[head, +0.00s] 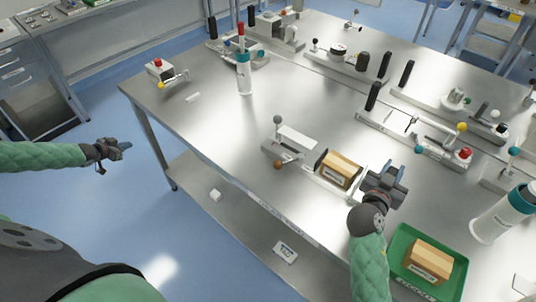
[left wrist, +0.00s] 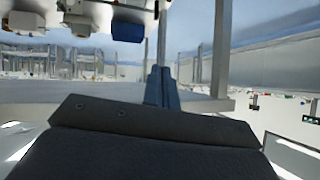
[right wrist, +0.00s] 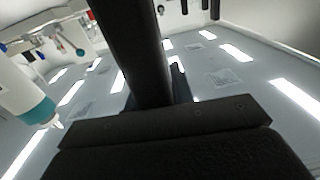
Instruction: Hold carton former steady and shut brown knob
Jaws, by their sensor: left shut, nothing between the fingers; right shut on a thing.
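The carton former (head: 296,138) is a pale low machine near the table's front edge, with a tan carton (head: 341,168) between dark plates. Its brown knob (head: 279,165) sticks out at the front left; a grey ball knob (head: 278,119) stands at its back left. My right gripper (head: 388,180) is at the machine's right end, shut on a black post (right wrist: 135,50) that rises between the fingers in the right wrist view. The post's join to the machine is hidden. My left gripper (head: 122,146) is shut and empty, left of the table and well away from the brown knob; its fingertips show in the left wrist view (left wrist: 162,88).
A green tray (head: 398,243) with another carton (head: 429,261) lies right of my right forearm. A white bottle (head: 497,218) stands at the right, another (head: 243,75) at the back left. Several similar machines line the back. The table's front left is mostly clear.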

